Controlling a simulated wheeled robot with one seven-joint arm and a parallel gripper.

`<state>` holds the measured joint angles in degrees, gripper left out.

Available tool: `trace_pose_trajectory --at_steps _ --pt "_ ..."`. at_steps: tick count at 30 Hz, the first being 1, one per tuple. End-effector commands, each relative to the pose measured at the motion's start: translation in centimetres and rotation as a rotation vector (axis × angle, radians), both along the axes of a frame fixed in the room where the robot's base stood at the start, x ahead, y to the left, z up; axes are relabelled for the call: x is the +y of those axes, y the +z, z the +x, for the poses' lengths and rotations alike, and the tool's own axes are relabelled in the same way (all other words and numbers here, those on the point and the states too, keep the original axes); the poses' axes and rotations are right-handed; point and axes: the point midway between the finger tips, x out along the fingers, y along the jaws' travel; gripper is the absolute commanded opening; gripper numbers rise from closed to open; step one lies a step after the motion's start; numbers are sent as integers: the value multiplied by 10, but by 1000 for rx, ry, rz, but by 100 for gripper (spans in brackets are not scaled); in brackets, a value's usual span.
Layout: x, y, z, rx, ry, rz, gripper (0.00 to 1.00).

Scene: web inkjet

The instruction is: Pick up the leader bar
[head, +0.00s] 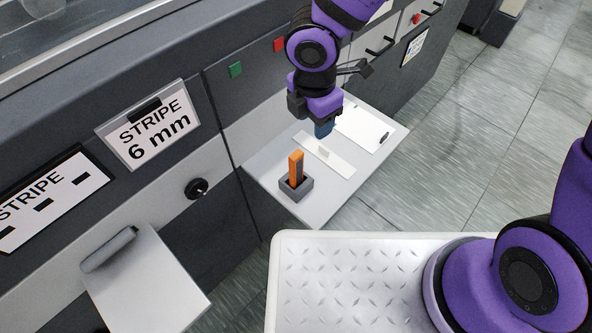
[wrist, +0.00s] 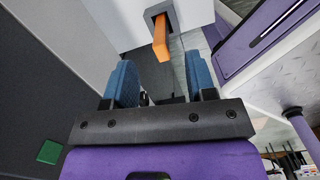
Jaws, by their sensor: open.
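No label marks the leader bar, so I cannot tell for certain which thing it is. A pale flat strip (head: 338,163) with a small raised tab lies on the right-hand shelf. An upright orange bar (head: 296,167) stands in a small dark grey holder (head: 294,189) near the shelf's front left. The orange bar also shows beyond my fingertips in the wrist view (wrist: 160,40). My gripper (head: 323,130) is above the back of this shelf, behind the strip. In the wrist view its blue fingers (wrist: 158,65) are apart, with no object held between them.
The light grey shelf (head: 258,172) juts from a dark machine front. A white card (head: 362,128) with black marks lies at its back right. A lower left shelf (head: 150,290) carries a grey rod (head: 108,249). My ridged white base deck is in front; open floor (head: 500,130) lies right.

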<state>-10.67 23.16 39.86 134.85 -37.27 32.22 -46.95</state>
Motion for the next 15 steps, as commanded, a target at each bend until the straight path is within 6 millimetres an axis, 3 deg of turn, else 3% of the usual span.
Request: trace_pose_trajectory --at_steps 6,15 --pt "28 -22 -18 57 164 35 51" --pt "31 -58 -21 66 188 38 51"
